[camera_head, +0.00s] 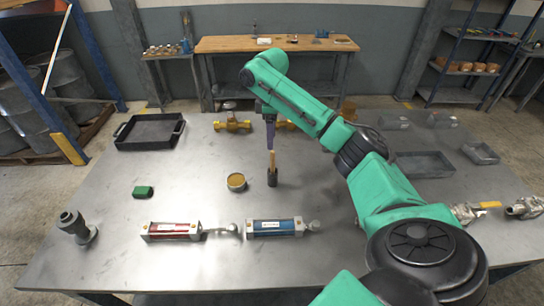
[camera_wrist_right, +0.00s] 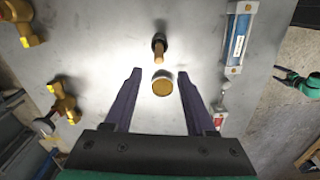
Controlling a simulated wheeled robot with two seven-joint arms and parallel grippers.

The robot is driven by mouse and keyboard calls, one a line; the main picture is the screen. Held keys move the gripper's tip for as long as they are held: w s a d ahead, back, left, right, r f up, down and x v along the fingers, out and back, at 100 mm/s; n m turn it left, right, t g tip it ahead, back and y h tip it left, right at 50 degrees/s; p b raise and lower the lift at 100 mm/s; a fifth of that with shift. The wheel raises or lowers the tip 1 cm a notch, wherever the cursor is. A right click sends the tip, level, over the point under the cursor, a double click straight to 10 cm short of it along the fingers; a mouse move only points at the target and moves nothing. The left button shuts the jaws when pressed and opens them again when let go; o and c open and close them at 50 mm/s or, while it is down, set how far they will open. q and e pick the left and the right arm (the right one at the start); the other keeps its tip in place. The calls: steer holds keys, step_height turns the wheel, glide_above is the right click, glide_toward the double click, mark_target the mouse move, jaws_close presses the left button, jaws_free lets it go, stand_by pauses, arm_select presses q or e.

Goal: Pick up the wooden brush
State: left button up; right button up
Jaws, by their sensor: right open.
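The wooden brush (camera_head: 273,160) stands upright near the middle of the grey metal table, its light wooden handle up and a dark part at its base. I cannot tell whether the dark part is its bristles or a holder. In the right wrist view the brush (camera_wrist_right: 159,52) lies just beyond the fingertips, its handle end facing the camera. My right gripper (camera_head: 270,132) is open and empty, fingers down, above and slightly behind the brush. Its two purple fingers (camera_wrist_right: 159,73) stand wide apart in the wrist view.
A round yellow-brown tin (camera_head: 236,182) sits left of the brush. Red (camera_head: 172,231) and blue (camera_head: 275,227) cylinders lie in front. Table around the brush is mostly clear.

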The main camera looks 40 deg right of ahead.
mark_target(273, 161)
step_height(273, 161, down, 6)
steer(key=shift+s+d+f+p, duration=0.1)
steer(key=shift+d+p, duration=0.05)
steer(key=shift+p, duration=0.9)
step_height(273, 161, down, 4)
steer(key=shift+d+f+p, duration=0.1)
steer(key=shift+p, duration=0.65)
steer(key=shift+f, duration=0.1)
arm_select(q)
steer(key=r, duration=0.2)
steer(key=s+r, duration=0.1)
steer(key=r, duration=0.1)
steer(key=shift+s+a, duration=0.2)
arm_select(e)
jaws_close()
